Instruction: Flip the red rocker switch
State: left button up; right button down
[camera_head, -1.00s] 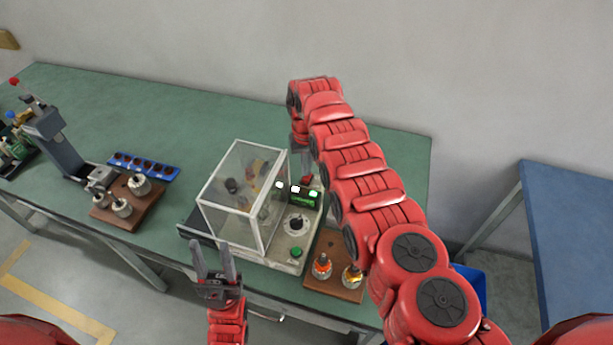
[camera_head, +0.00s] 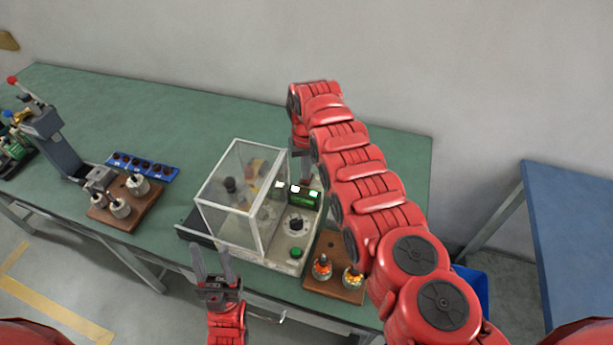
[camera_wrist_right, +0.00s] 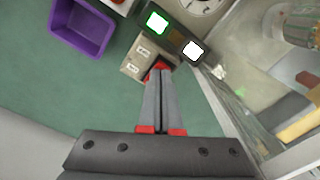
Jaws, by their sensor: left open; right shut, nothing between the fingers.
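The red rocker switch (camera_wrist_right: 159,68) sits on a small beige labelled box at the back of the winding machine (camera_head: 285,258). In the right wrist view it is partly hidden behind my fingertips. My right gripper (camera_wrist_right: 157,82) is shut and empty, its tips at the switch; I cannot tell whether they touch it. In the head view my right gripper (camera_head: 306,178) reaches down behind the machine's lit panel, and the switch is hard to make out. My left gripper (camera_head: 211,262) is open and empty in front of the machine, at the table's front edge.
A clear guard box (camera_head: 240,195) covers the machine's left side. A green button (camera_head: 296,253) and a dial (camera_head: 296,224) are on its front. A wooden block with two armatures (camera_head: 333,287) stands to the right. A purple bin (camera_wrist_right: 82,28) lies near my right gripper.

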jog(key=shift+f, duration=0.2)
jog(key=shift+w+r, duration=0.1)
notch_tip(320, 180, up, 3)
jog(key=shift+f+p, duration=0.1)
jog(key=shift+p, duration=1)
notch_tip(320, 180, up, 2)
jog(key=shift+p, duration=0.55)
notch_tip(320, 180, up, 2)
jog(key=shift+r, duration=0.1)
